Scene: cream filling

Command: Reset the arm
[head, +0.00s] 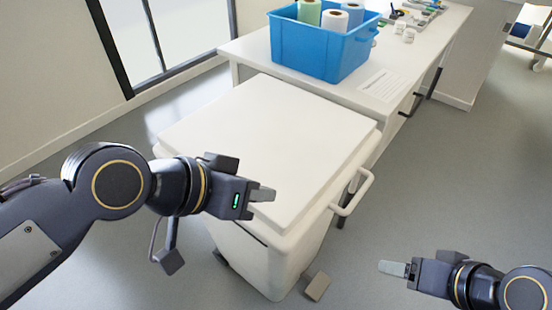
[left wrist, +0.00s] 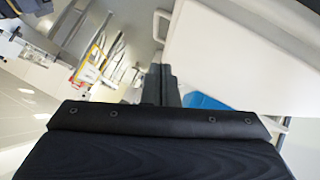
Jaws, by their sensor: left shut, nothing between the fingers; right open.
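My left gripper (head: 262,193) is shut and empty, in front of the near left part of a closed white bin in the head view. In the left wrist view its shut fingers (left wrist: 160,82) point up the picture, with the white bin lid (left wrist: 230,50) to their right. My right gripper (head: 392,268) is open and empty at the lower right of the head view, over the grey floor and apart from the bin. The gap between its fingers is hard to see from this side.
The white bin (head: 270,140) has a flat lid, a side handle (head: 352,192) and a pedal (head: 317,286). Behind it a white counter (head: 420,60) carries a blue crate (head: 315,50) with several paper rolls. Grey floor (head: 440,170) is free on the right.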

